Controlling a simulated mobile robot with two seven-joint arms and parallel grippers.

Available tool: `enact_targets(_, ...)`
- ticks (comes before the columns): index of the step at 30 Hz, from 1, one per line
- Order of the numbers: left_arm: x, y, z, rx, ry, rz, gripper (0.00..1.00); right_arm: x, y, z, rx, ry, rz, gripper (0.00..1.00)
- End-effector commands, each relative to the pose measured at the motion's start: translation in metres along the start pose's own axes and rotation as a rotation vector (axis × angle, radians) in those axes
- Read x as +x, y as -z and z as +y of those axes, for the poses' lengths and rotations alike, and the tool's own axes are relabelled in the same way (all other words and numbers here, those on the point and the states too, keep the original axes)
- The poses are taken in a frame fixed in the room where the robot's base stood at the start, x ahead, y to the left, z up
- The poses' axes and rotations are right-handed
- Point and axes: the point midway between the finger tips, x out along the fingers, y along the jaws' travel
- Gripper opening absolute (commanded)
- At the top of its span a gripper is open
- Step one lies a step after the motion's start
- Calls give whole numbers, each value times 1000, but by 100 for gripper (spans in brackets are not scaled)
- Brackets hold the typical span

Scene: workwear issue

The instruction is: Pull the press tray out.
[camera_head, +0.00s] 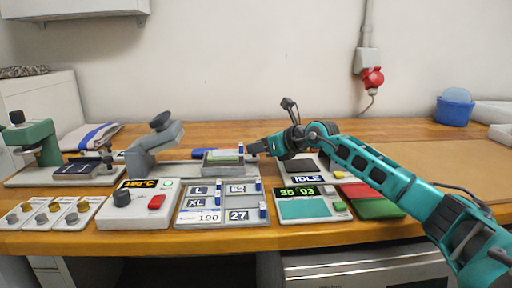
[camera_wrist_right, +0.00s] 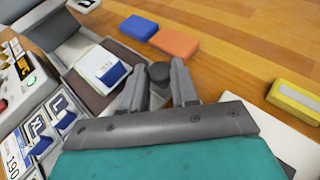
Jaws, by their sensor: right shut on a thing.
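The grey press (camera_head: 152,150) stands left of centre on the wooden bench, its head raised. The press tray (camera_head: 208,170) is at its right, with a pale flat piece (camera_head: 222,156) and a small blue piece on it. In the right wrist view the tray (camera_wrist_right: 82,89) carries a white piece with a blue part (camera_wrist_right: 108,72). My right gripper (camera_head: 257,147) is at the tray's right end. In the right wrist view its fingers (camera_wrist_right: 160,86) are closed around a dark round knob (camera_wrist_right: 160,71) at the tray's end. My left gripper is out of view.
A blue block (camera_wrist_right: 139,27), an orange block (camera_wrist_right: 174,43) and a yellow block (camera_wrist_right: 293,99) lie near the gripper.

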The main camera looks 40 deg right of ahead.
Motion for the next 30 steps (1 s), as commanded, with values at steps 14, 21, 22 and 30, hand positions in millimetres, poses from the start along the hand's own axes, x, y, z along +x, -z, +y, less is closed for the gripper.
enact_targets(14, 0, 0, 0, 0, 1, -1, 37, 0, 0, 1, -1, -1, 0, 37)
enact_targets(21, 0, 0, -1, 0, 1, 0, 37, -5, 1, 0, -1, 1, 1, 37)
enact_targets(22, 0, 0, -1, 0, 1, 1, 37, -7, 1, 0, -1, 1, 1, 37)
enact_targets(30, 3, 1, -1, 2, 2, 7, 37, -47, 3, -1, -5, 3, 5, 37)
